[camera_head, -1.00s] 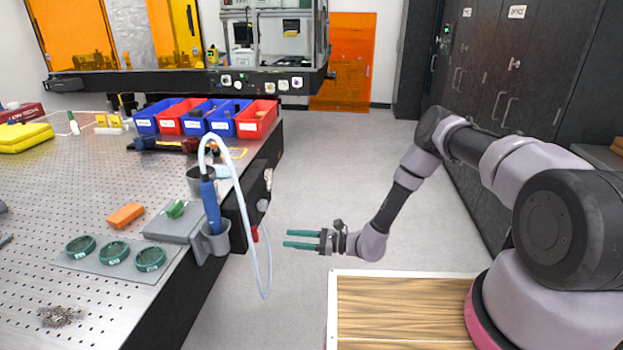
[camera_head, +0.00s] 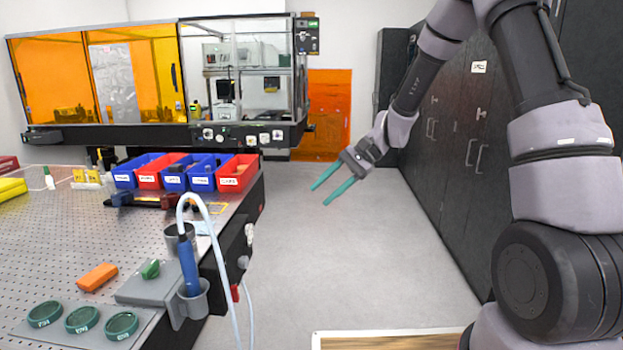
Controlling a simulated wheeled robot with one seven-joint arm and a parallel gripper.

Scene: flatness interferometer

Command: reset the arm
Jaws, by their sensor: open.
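My gripper (camera_head: 331,188) has two teal fingers, spread apart with nothing between them. It hangs in the air over the open floor, right of the optical table, pointing down and to the left. My arm rises above it and bends over toward the right side of the view. No part of the arm or gripper touches the table or anything on it.
The perforated table (camera_head: 70,235) on the left carries red and blue bins (camera_head: 185,172), a blue tool (camera_head: 188,265) in a holder with a pale hose, and green round pieces (camera_head: 83,320). Dark cabinets (camera_head: 455,150) line the right. The floor (camera_head: 320,260) between is clear.

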